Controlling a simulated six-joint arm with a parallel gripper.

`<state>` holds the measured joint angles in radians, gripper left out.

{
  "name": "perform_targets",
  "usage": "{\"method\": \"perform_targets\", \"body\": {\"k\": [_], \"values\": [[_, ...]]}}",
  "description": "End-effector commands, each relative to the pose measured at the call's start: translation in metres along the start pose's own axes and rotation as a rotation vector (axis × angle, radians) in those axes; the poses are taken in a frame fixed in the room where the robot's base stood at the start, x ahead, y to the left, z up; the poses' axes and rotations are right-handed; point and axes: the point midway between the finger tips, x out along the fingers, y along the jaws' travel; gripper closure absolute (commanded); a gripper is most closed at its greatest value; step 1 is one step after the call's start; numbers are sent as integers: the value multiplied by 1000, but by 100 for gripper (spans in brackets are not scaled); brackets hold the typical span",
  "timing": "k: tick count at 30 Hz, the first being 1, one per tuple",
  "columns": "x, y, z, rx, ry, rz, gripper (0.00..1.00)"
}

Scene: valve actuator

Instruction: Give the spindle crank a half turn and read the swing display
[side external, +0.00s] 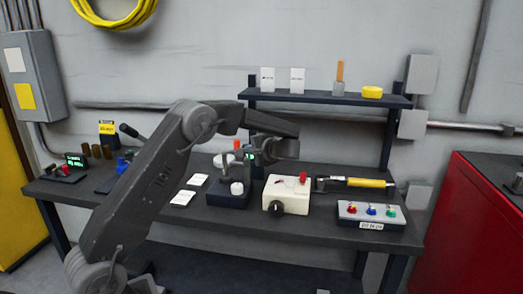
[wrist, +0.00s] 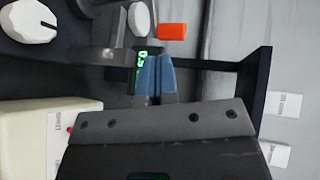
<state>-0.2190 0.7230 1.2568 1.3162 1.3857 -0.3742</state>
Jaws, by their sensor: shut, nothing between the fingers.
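My gripper (wrist: 153,75) is shut and empty, its blue fingertips side by side in the wrist view. They partly cover a small display with green digits (wrist: 140,62), too obscured to read. The display's green also shows beside my gripper in the side view (side external: 251,157). An orange knob (wrist: 172,31) and a white round part (wrist: 139,19) lie just past the fingertips, apart from them in the picture. A dark-based device (side external: 229,197) with a white knob (side external: 237,188) stands below my gripper. I cannot tell which part is the spindle crank.
A cream box (side external: 289,195) with a black knob stands right of the device. A button panel (side external: 371,213) and a yellow-handled tool (side external: 365,183) lie further right. White cards (side external: 183,197) lie to the left. A shelf (side external: 330,98) with small items is behind.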

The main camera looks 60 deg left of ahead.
Motion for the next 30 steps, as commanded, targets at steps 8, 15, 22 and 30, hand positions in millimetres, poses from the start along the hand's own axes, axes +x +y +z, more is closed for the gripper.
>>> {"method": "perform_targets", "body": {"k": [8, 15, 22, 30], "values": [[36, -10, 0, -1, 0, 0, 100], [43, -12, 0, 0, 2, 0, 100], [43, -12, 0, 0, 1, 0, 100], [45, -12, -2, -12, -38, 0, 100]]}}
